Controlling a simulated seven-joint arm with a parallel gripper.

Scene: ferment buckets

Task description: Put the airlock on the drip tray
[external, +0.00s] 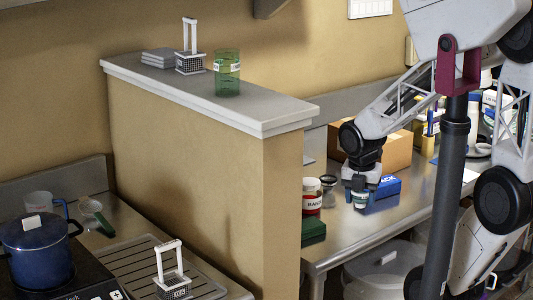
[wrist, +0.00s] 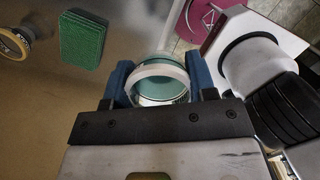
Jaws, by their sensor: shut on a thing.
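My gripper (external: 361,184) is low over the metal counter at the right. It is shut on a small teal-green cup-like thing with a white band (external: 360,200), which I take to be the airlock. In the wrist view the round teal thing (wrist: 160,88) with its white ring sits between the two blue fingers (wrist: 158,76). Whether it touches the counter I cannot tell. A ridged metal tray (external: 128,258), apparently the drip tray, lies at lower left beyond the dividing wall. A wire basket with a tall handle (external: 173,284) stands on it.
The tan wall with its pale ledge (external: 285,122) separates the two counters. A green tumbler (external: 227,80) and another basket (external: 190,63) stand on it. A red-labelled jar (external: 312,200), green sponge (wrist: 87,40) and blue box (external: 385,192) are near my gripper. A blue pot (external: 38,255) stands far left.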

